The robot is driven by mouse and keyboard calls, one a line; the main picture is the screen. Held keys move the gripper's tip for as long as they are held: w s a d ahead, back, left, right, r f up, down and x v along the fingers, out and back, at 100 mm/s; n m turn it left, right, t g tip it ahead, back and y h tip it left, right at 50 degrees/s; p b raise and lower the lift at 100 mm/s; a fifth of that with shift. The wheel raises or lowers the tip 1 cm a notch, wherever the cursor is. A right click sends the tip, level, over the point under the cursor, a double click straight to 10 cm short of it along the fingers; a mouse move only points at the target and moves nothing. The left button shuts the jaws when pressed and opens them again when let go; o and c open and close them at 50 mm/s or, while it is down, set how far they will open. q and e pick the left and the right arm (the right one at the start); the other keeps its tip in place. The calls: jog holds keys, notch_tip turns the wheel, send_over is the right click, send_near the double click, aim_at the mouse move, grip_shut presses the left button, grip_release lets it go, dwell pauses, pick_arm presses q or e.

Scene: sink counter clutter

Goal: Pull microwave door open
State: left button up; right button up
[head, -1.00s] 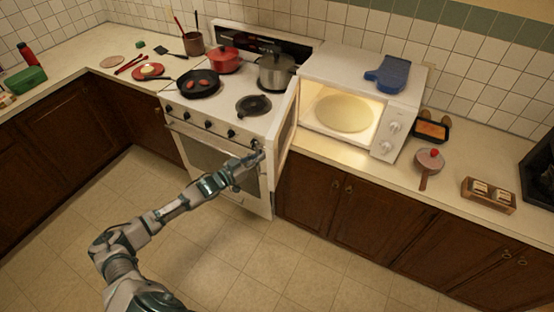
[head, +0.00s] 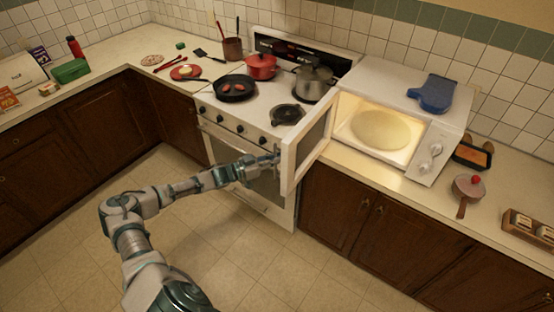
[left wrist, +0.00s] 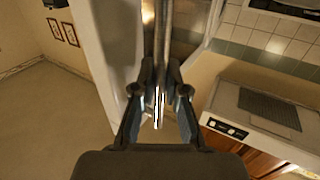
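The white microwave (head: 448,100) stands on the counter right of the stove. Its door (head: 310,140) is swung wide open toward the stove side, its inner face visible. The lit cavity shows a round pale plate (head: 380,130). My left gripper (head: 277,158) is at the door's free edge. In the left wrist view, my left gripper's fingers (left wrist: 160,80) close from both sides around the vertical metal handle bar (left wrist: 163,35), with the white door beside it. The gripper partly hides the handle. My right gripper is in neither view.
The stove (head: 262,118) left of the microwave bears a black pan (head: 235,94), a red pot (head: 261,66) and a steel pot (head: 314,82). A blue mitt (head: 433,95) lies on the microwave. A small lidded pan (head: 468,187) sits right of it. The floor in front is clear.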

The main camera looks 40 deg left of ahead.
pick_arm(q)
jog(key=o, duration=0.4)
jog(key=shift+w+a+r, duration=0.1)
jog(key=shift+a, duration=0.05)
jog(key=v, duration=0.8)
jog(key=a+v, duration=0.1)
jog(key=v, duration=0.3)
jog(key=shift+w+f, duration=0.15)
jog(key=shift+f, duration=0.25)
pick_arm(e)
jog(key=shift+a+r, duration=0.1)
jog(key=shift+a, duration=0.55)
pick_arm(q)
jog(key=shift+d+r, duration=0.1)
